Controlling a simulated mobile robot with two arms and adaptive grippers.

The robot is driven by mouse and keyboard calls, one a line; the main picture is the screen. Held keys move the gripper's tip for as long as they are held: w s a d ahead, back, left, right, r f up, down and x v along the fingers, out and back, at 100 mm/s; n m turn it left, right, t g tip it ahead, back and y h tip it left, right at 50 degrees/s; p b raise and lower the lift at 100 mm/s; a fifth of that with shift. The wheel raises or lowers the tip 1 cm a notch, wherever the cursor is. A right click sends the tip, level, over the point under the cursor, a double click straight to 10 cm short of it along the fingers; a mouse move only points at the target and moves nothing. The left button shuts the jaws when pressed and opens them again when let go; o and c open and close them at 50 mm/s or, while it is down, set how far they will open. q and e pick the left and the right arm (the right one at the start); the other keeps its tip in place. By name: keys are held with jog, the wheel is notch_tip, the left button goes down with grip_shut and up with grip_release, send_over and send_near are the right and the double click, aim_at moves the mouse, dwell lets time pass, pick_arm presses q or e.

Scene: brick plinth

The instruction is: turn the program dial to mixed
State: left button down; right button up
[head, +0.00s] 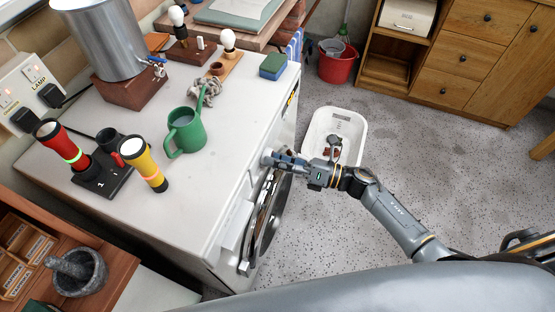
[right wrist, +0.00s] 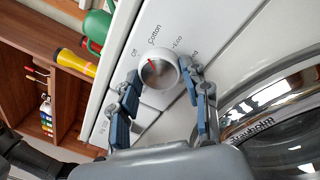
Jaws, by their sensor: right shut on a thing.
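The white program dial (right wrist: 158,74) is on the front panel of the washing machine (head: 225,195). In the right wrist view the labels Off, Cotton and Eco show around it, and another label ending in "d" is partly hidden by a finger. A red mark on the dial lies on its upper side, towards Off and Cotton; its exact setting is hard to tell. My right gripper (head: 278,160) is at the panel, its fingers on either side of the dial and shut on it. In the head view the dial (head: 266,157) is partly hidden by the fingers. My left gripper is out of view.
The round machine door (head: 268,215) lies just below the dial. A green watering can (head: 187,132), a yellow torch (head: 144,163) and a red torch stand on top. A white basin (head: 350,117) is on the floor behind my right gripper. A red bucket (head: 338,65) stands farther back.

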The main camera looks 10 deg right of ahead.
jog(key=m+t+p, duration=0.1)
jog(key=m, duration=0.6)
jog(key=m+h+p, duration=0.1)
jog(key=m+p, duration=0.1)
jog(key=m, duration=0.5)
jog(key=m+t+p, duration=0.1)
jog(key=m+p, duration=0.1)
jog(key=m, duration=0.6)
jog(key=shift+s+a+t, duration=0.1)
jog(key=shift+s+t, duration=0.1)
jog(key=shift+t, duration=0.1)
jog(key=o, duration=1.2)
jog(key=shift+c, duration=0.2)
jog(key=r+v, duration=0.1)
jog(key=v, duration=1.1)
jog(key=shift+f, duration=0.3)
